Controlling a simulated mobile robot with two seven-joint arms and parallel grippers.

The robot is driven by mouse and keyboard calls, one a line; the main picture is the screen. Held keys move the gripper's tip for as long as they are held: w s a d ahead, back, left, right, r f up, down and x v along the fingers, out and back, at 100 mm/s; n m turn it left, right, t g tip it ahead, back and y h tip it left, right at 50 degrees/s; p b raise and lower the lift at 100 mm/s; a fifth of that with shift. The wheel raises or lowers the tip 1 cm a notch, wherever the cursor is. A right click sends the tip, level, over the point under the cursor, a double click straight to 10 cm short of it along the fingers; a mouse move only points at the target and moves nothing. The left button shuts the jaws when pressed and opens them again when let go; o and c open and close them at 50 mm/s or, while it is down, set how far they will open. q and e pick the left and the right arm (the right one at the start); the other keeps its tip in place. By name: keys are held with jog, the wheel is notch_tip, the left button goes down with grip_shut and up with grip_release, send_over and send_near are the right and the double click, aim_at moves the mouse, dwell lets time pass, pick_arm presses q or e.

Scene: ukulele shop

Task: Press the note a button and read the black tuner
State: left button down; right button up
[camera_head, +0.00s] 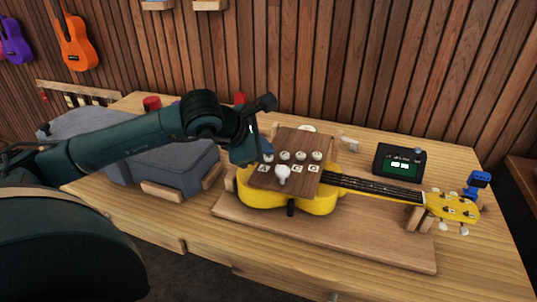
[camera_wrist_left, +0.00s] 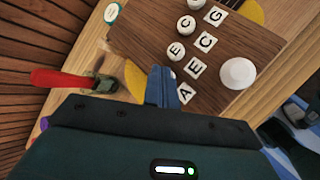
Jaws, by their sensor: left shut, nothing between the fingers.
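A brown wooden button panel (camera_head: 300,140) sits over the yellow ukulele's body (camera_head: 244,194), with a row of white round buttons and letter tiles A, E, C and G. My left gripper (camera_head: 266,149) is shut and empty, its blue fingertips at the panel's left end by the A tile. In the left wrist view the fingertips (camera_wrist_left: 163,86) lie beside the A tile (camera_wrist_left: 186,92) and hide the A button; I cannot tell whether they touch it. The black tuner (camera_head: 399,161) stands behind the ukulele neck, its screen lit with small green-white marks too small to read.
A white knob (camera_head: 283,175) stands on the panel's front part. The ukulele lies on a wooden board (camera_head: 340,238). A blue clip-on device (camera_head: 479,180) is at the headstock. A grey case (camera_head: 100,150) lies at left. A red-handled tool (camera_wrist_left: 62,79) lies near the panel.

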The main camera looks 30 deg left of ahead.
dwell(0.3)
pick_arm(q)
jog(key=shift+r+p, duration=0.4)
jog(key=shift+r, duration=0.5)
jog(key=shift+r, duration=0.1)
jog(key=shift+r+p, duration=1.4)
jog(key=shift+r, duration=1)
jog(key=shift+r, duration=0.1)
